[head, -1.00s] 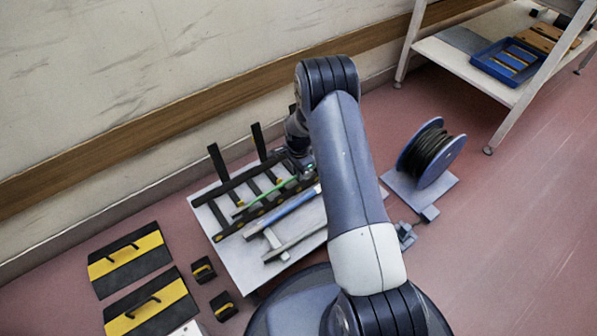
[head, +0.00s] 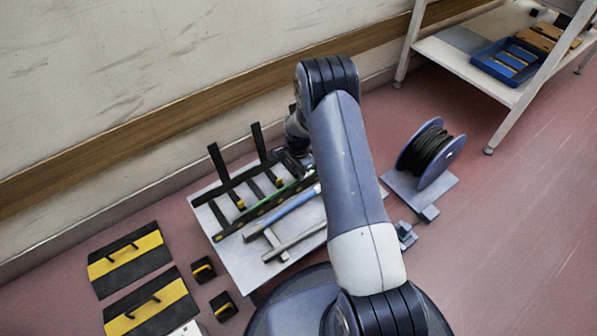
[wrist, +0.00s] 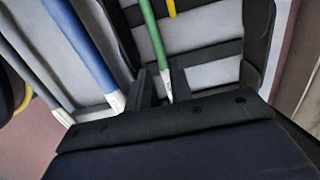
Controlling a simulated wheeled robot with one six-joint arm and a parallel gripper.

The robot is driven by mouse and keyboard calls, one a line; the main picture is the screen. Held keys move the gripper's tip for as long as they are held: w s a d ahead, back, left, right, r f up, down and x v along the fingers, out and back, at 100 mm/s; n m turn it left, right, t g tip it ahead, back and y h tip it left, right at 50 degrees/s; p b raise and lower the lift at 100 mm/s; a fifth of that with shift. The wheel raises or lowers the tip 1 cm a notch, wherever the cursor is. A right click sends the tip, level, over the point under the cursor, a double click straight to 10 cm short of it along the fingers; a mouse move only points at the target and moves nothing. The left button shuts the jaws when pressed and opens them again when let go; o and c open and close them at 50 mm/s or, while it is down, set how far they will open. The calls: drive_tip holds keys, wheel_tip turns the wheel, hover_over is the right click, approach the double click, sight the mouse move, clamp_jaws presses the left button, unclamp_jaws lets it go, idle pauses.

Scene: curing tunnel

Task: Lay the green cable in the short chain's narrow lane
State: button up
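The green cable (head: 284,192) lies along the black ladder-like chain (head: 225,187) on a white board; its right part is hidden by my arm. In the wrist view, the green cable (wrist: 152,35) has a white end between the two dark fingers of my gripper (wrist: 163,88), with little or no gap beside it. The chain (wrist: 262,30) shows to the right of the cable there. Two black bars (head: 216,162) of the chain stand upright at its back. I cannot tell whether the cable rests inside a lane or above it. My gripper is mostly hidden in the head view.
A cable reel (head: 432,152) stands to the right. Black-and-yellow panels (head: 130,260) lie on the floor at left. A shelf (head: 470,68) is at back right.

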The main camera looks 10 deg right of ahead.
wheel_tip(320, 180, up, 12)
drive_tip(key=p, duration=0.4)
drive_tip(key=shift+r, duration=0.15)
